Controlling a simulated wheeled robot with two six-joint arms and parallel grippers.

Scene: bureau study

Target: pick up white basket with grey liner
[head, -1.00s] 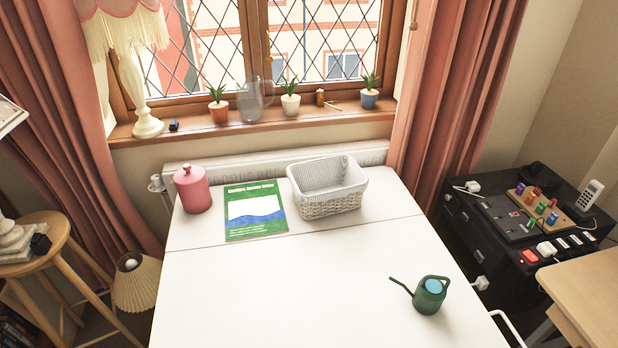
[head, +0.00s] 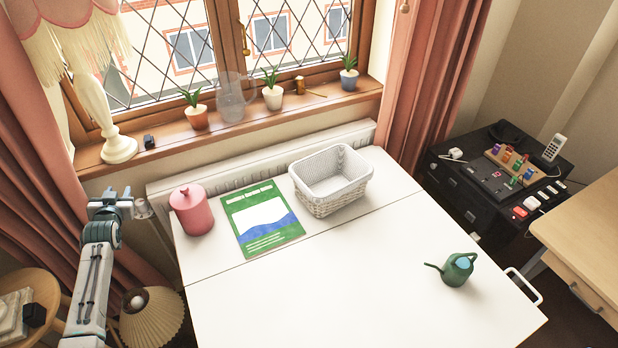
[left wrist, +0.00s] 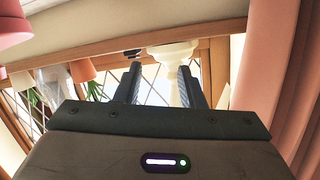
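The white basket with grey liner (head: 333,183) stands upright at the back of the white table, right of a green book. Nothing is holding it. My left gripper (head: 112,197) is raised at the left, beyond the table's left edge and well apart from the basket. In the left wrist view my left gripper (left wrist: 160,86) has its two fingers apart with nothing held between them; the window sill and lamp base show beyond. The basket is not in the left wrist view. My right gripper is in neither view.
A pink lidded jar (head: 191,211) and the green book (head: 262,222) lie between my left gripper and the basket. A green watering can (head: 457,269) stands at the table's right. The white table (head: 330,290) is clear in front. A radiator (head: 240,165) runs behind it.

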